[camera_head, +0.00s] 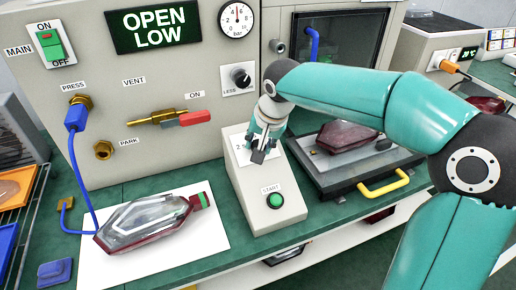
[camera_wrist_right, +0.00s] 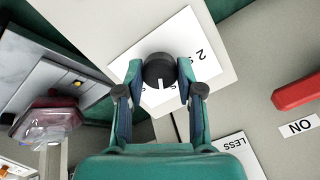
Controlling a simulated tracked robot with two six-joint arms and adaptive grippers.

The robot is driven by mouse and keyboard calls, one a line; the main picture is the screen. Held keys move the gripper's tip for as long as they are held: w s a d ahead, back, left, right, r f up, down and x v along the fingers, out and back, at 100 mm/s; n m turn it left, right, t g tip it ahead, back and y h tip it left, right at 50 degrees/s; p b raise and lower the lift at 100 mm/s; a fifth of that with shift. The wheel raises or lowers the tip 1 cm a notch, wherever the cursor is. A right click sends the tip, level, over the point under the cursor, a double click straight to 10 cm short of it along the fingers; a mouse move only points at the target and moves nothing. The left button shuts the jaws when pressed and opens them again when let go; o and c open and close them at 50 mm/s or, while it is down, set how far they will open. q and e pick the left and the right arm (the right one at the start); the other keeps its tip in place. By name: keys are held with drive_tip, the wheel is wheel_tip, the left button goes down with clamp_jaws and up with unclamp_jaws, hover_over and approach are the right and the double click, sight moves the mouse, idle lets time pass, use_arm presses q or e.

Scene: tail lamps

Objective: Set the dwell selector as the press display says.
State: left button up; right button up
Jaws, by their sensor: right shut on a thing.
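The press display (camera_head: 152,27) reads "OPEN LOW" in white letters on dark green. The dwell selector is a round black knob (camera_wrist_right: 158,68) on a white label plate (camera_wrist_right: 192,38); the plate shows a "2" and other marks partly covered. A white mark shows on the knob's lower side in the wrist view. My right gripper (camera_wrist_right: 160,76) is shut on the knob, one finger on each side. In the head view, my right gripper (camera_head: 259,153) hides the knob on top of the grey control box (camera_head: 238,213). My left gripper is not in view.
A green START button (camera_head: 275,200) sits on the box's front slope.

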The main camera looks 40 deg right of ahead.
drive_tip(key=m+b, duration=0.1)
drive_tip(key=m, duration=0.2)
drive_tip(key=shift+m, duration=0.3)
drive_tip(key=shift+m+b, duration=0.7)
drive_tip(key=shift+m, duration=0.5)
drive_tip(key=o, duration=1.2)
drive_tip(key=shift+c, duration=0.2)
drive_tip(key=v, duration=1.2)
drive_tip(key=shift+s, duration=0.2)
drive_tip(key=shift+d+f, duration=0.1)
